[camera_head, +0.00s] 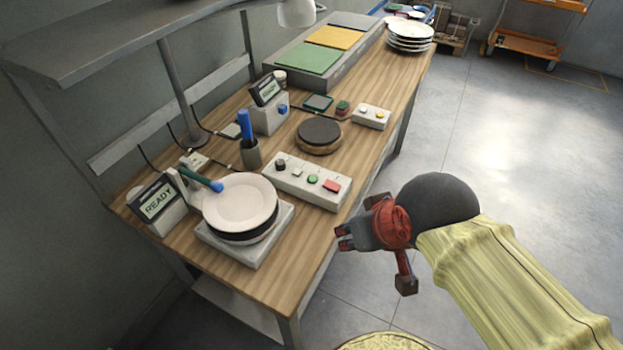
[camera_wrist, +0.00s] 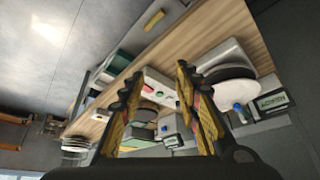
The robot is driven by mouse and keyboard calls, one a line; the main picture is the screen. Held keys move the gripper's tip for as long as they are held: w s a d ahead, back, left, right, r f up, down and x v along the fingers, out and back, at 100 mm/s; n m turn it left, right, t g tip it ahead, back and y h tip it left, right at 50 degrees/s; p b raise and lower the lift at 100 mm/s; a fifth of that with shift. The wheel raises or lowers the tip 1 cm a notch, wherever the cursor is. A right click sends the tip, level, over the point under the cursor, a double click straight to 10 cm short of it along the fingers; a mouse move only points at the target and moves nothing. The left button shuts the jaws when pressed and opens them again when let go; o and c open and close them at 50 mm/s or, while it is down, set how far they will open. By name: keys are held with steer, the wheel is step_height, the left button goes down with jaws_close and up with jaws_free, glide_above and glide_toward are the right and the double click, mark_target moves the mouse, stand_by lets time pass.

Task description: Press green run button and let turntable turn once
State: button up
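The white control box (camera_head: 287,185) lies on the wooden bench near its front edge. It bears a black knob (camera_head: 280,165), a pale switch, a green button (camera_head: 313,179) and a red button (camera_head: 332,186). A white plate (camera_head: 240,202) lies on a dark round turntable (camera_head: 248,236) over a pale square base (camera_head: 237,250). A display (camera_head: 157,200) beside it reads READY. My gripper (camera_head: 345,237) is open and empty, off the bench's front edge and apart from the box. In the wrist view my gripper's fingers (camera_wrist: 158,76) are spread, with the box between and beyond them.
A dark disc with a wooden rim (camera_head: 319,134), a small two-button box (camera_head: 371,117) and a pen cup (camera_head: 250,154) stand on the bench. Stacked plates (camera_head: 410,35) are at the far end. A shelf overhangs the back left. The floor at right is mostly clear.

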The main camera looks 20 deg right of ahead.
steer(key=shift+c, duration=1)
jaws_close()
stand_by(0.9)
